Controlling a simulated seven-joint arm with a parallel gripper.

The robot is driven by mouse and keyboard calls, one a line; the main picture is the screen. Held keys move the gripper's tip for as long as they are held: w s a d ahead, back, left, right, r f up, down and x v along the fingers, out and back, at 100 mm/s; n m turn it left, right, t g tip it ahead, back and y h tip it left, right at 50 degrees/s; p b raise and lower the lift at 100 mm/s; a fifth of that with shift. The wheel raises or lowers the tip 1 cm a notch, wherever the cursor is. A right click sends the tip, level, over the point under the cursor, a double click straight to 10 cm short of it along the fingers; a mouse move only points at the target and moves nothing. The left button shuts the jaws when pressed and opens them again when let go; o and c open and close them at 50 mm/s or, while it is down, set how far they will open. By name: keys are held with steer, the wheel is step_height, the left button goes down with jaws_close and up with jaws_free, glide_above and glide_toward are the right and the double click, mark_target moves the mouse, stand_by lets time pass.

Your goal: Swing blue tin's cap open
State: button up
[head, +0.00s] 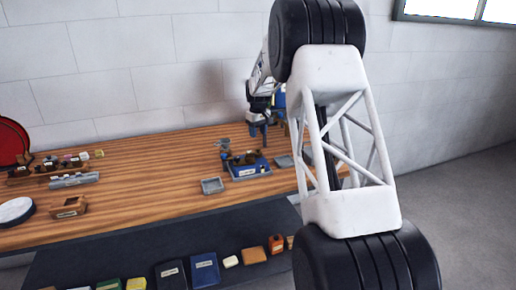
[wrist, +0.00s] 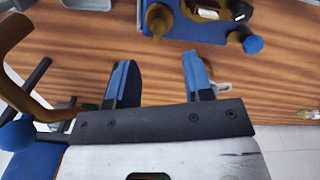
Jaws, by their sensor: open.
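My gripper (wrist: 158,72) is open and empty in the wrist view. Its two blue-tipped fingers are apart, with bare wood between them. In the head view my gripper (head: 260,124) is above the right part of the wooden table, near the blue tray. I cannot tell for sure which thing is the blue tin. On the lower shelf stand a blue labelled box (head: 205,270) and a darker blue labelled box (head: 172,276). No cap can be made out on either one.
A blue tray (head: 262,173) with small dark and brown items stands on the table (head: 140,185); it also shows in the wrist view (wrist: 190,37). A small grey tray (head: 212,186) is beside it. Several boxes line the dark shelf (head: 80,260).

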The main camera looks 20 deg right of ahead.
mark_target(258, 149)
steer(key=shift+f, duration=0.15)
steer(key=shift+f, duration=3.85)
steer(key=shift+c, duration=0.5)
jaws_close()
